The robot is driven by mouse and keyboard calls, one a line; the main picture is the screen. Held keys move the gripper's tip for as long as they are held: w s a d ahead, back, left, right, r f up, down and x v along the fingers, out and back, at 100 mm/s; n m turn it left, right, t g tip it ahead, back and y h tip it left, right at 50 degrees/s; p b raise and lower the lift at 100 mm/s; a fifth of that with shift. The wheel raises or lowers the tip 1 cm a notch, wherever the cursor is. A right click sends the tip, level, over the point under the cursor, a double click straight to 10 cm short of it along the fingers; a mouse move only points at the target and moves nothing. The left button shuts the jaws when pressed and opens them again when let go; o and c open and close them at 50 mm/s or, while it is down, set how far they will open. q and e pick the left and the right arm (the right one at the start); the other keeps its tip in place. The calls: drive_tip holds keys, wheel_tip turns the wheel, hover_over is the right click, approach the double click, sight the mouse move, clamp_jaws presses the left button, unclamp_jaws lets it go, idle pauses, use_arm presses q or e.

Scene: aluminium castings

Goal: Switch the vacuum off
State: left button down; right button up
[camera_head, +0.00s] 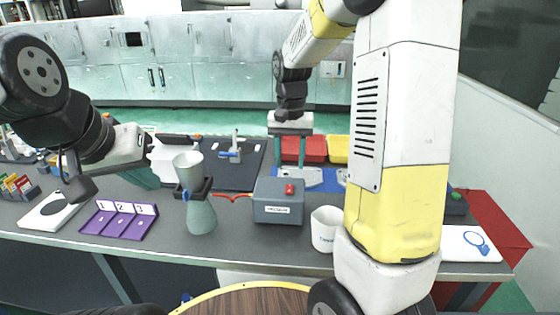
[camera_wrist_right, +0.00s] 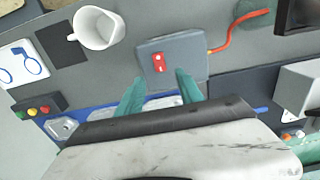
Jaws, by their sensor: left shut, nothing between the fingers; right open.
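The vacuum (camera_head: 278,213) is a grey box with a label on its front, standing mid-table in the head view. A red switch (camera_head: 289,188) sits on its top. In the right wrist view the vacuum (camera_wrist_right: 185,48) lies just beyond the fingertips, with the red switch (camera_wrist_right: 158,62) facing the gap between them. My right gripper (camera_head: 292,164) is open and empty, behind and above the box; its teal fingers (camera_wrist_right: 158,86) are apart. I cannot tell whether it touches the box. My left gripper (camera_head: 146,181) is shut and empty, left of the flask. The switch's position is unclear.
A red hose (camera_head: 232,197) runs from the vacuum to a green flask (camera_head: 201,217) with a funnel (camera_head: 188,164). A white mug (camera_head: 325,232) stands right of the vacuum. A purple numbered rack (camera_head: 118,221) lies left. Red (camera_head: 304,150) and yellow (camera_head: 338,152) bins stand behind.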

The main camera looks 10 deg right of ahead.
sight(289, 187)
wheel_tip(289, 187, down, 8)
drive_tip(key=shift+r, duration=0.2)
clamp_jaws()
